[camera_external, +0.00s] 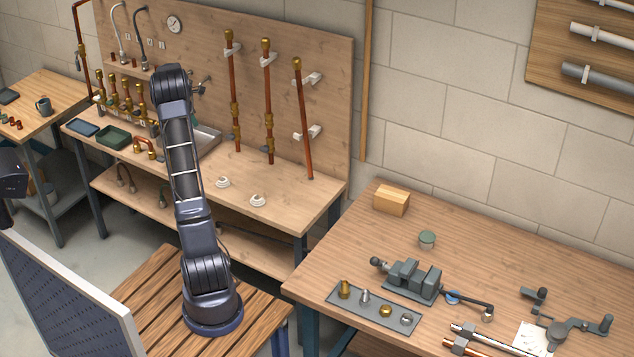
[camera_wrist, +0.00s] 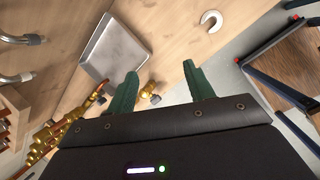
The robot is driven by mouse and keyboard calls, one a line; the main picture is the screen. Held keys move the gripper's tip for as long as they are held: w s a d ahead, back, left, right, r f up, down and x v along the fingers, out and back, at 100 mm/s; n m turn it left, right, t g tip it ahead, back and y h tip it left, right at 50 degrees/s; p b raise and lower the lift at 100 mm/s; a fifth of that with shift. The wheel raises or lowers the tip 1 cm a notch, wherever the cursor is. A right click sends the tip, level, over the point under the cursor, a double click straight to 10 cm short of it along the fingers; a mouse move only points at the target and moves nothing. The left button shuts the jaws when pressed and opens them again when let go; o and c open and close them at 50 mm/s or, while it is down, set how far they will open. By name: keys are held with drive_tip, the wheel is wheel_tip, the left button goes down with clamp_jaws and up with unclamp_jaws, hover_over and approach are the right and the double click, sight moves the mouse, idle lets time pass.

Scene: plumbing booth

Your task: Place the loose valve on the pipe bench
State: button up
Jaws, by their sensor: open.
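The pipe bench (camera_external: 285,205) is a wooden bench with a back panel, seen behind my arm in the external view. Its wooden surface (camera_wrist: 165,45) also shows in the wrist view. My gripper (camera_wrist: 164,84) has two green fingers, apart with clear space between them. In the external view the arm's upper end hides most of it. A small brass fitting (camera_wrist: 150,93) shows beyond the fingers, close to the left one. I cannot tell whether it is the loose valve or touches a finger. Several brass valves (camera_external: 125,95) stand in a row at the bench's left.
A metal sink (camera_wrist: 115,52) and a white ring (camera_wrist: 211,21) lie on the bench. Copper pipes (camera_external: 268,110) stand at the panel. A green tray (camera_external: 113,138) is left of my arm. The right table holds a vise (camera_external: 412,281) and a fittings tray (camera_external: 374,317).

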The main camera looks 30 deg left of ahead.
drive_tip(key=s+d+r+m, duration=0.1)
drive_tip(key=d+r+m, duration=0.35)
drive_tip(key=d, duration=0.55)
drive_tip(key=d+r+m, duration=0.3)
drive_tip(key=d+r, duration=0.3)
drive_tip(key=d, duration=0.4)
drive_tip(key=s+d+r+m, duration=0.3)
drive_tip(key=s+d, duration=0.1)
drive_tip(key=d, duration=0.4)
drive_tip(key=s+d+r+m, duration=0.2)
drive_tip(key=s+d+m, duration=0.2)
drive_tip(key=d, duration=0.4)
drive_tip(key=s+d+f+m, duration=0.1)
drive_tip(key=s+d+m, duration=0.6)
drive_tip(key=s, duration=0.5)
drive_tip(key=s+d+f+m, duration=0.2)
drive_tip(key=s+d+m, duration=0.5)
drive_tip(key=s+d, duration=0.4)
drive_tip(key=shift+s+d+f+m+t, duration=0.15)
drive_tip(key=shift+s+m+t, duration=0.2)
drive_tip(key=shift+s, duration=0.85)
